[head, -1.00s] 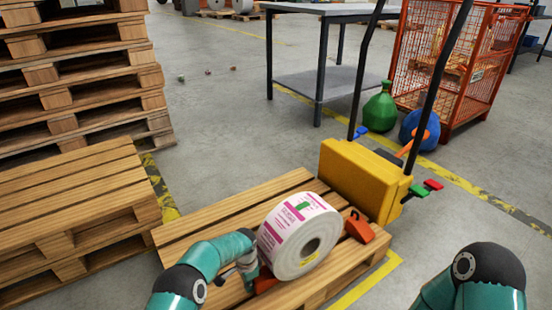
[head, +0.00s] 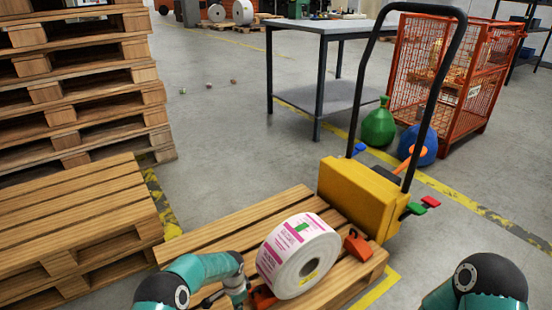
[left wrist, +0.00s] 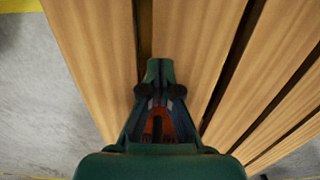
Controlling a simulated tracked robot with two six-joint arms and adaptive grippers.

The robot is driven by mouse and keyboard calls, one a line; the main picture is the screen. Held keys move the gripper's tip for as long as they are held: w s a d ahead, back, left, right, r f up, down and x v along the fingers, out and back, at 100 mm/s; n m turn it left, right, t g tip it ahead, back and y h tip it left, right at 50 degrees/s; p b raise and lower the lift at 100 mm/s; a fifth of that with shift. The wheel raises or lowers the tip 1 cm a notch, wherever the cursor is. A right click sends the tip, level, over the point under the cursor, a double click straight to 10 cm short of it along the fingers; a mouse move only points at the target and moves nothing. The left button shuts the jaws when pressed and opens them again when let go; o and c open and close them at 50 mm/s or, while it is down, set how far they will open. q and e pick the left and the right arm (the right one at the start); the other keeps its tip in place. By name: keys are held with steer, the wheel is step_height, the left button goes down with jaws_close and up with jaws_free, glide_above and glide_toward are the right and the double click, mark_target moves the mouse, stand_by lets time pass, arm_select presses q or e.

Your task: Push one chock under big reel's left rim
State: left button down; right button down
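My left gripper (head: 243,300) is low over the pallet, just left of the left chock. In the left wrist view its fingers (left wrist: 158,75) meet at the tip and look shut. A patch of orange shows between the finger links there. My right gripper is out of view.
A yellow pallet truck (head: 362,195) with a black handle stands behind the pallet. Stacked pallets (head: 75,225) rise on the left.

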arm_select(q)
step_height(320, 180, up, 8)
steer(key=p, duration=0.3)
steer(key=shift+f+p, duration=0.15)
steer(key=shift+p, duration=0.25)
